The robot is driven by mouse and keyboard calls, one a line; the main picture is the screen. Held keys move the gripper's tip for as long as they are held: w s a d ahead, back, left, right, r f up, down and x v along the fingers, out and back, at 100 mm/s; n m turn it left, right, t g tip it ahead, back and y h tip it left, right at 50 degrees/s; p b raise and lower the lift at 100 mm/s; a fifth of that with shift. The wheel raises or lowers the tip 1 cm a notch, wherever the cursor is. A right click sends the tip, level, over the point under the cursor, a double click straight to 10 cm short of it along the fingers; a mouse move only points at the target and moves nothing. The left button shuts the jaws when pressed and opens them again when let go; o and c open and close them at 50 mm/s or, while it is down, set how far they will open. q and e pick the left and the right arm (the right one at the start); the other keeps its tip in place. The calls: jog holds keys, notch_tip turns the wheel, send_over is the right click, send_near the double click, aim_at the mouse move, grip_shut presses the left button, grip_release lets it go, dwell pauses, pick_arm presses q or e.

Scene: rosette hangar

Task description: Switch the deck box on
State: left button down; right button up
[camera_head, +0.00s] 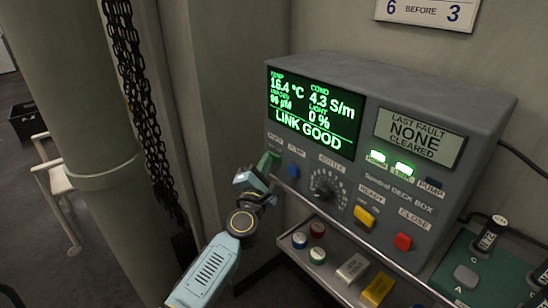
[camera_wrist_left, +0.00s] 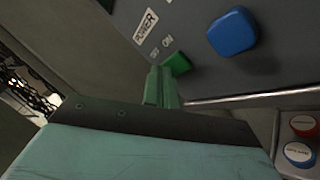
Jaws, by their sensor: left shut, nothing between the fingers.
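The grey deck box (camera_head: 465,115) stands in the middle to right of the head view. Its screen (camera_head: 313,112) is lit with green readings and "LINK GOOD". Two green lamps (camera_head: 403,169) glow below the "LAST FAULT NONE CLEARED" panel. The green power switch (camera_head: 274,158) is at the left of the panel; it also shows in the left wrist view (camera_wrist_left: 178,63) beside the POWER label and the OFF and ON marks. My left gripper (camera_head: 270,174) is shut and empty, its tips right at the switch. I cannot tell whether they touch it.
A blue button (camera_head: 293,171), rotary knob (camera_head: 324,188), yellow button (camera_head: 364,216) and red button (camera_head: 403,241) are on the same panel. Several coloured caps lie on the shelf below. A thick column (camera_head: 90,150) with a black chain stands to the left.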

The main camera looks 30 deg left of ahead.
pick_arm(q)
jog(key=shift+s+a+f+p, duration=0.15)
jog(key=shift+s+a, duration=0.3)
jog(key=shift+s, duration=0.25)
jog(key=shift+s+a+r+p, duration=0.15)
jog(key=shift+s+a, duration=0.25)
jog(key=shift+s, duration=0.25)
jog(key=shift+s+a+f+p, duration=0.15)
jog(key=shift+s+a, duration=0.3)
jog(key=shift+s, duration=0.25)
pick_arm(e)
jog(key=shift+r, duration=0.45)
